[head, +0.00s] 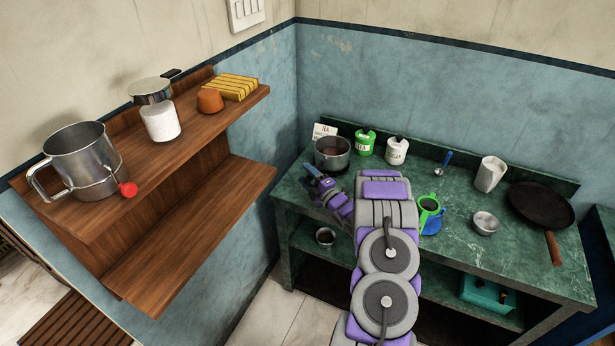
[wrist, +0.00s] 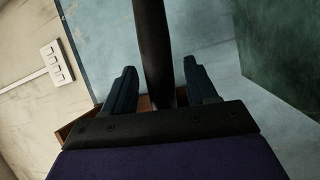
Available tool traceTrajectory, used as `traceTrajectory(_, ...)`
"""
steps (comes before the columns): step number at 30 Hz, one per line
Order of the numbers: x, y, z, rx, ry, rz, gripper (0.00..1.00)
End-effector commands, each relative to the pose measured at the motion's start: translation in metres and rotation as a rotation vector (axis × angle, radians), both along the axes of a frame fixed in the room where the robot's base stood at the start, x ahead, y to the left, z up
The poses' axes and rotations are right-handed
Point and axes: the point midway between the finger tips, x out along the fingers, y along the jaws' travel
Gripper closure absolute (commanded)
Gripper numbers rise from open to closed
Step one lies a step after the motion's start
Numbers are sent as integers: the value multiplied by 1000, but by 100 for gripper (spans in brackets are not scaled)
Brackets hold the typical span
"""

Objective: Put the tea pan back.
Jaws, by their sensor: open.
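The tea pan (head: 332,158) is a small metal pot with a brown inside, upright at the back left of the green counter, beside a small white sign reading TEA. My gripper (head: 312,173) is just in front of the pan, at the counter's left edge. In the wrist view my gripper (wrist: 159,66) is open. A dark rod (wrist: 153,45), which looks like the pan's handle, runs between the two fingers with gaps at both sides. The pan's body is not clear in the wrist view, and the handle is mostly hidden in the head view.
Green (head: 364,142) and white (head: 396,151) jars stand right of the pan. A green strainer (head: 429,209), metal bowl (head: 486,223), beige jug (head: 490,174) and frying pan (head: 541,204) are farther right. A wooden wall shelf (head: 190,235) at left holds a metal mug (head: 85,158) and glass jar (head: 160,120).

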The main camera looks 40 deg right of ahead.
Motion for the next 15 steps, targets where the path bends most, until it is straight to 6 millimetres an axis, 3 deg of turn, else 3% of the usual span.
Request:
traceTrajectory(8, -11, -1, -2, 1, 1, -2, 43)
traceTrajectory(15, -55, 1, -6, 3, 3, -4, 43)
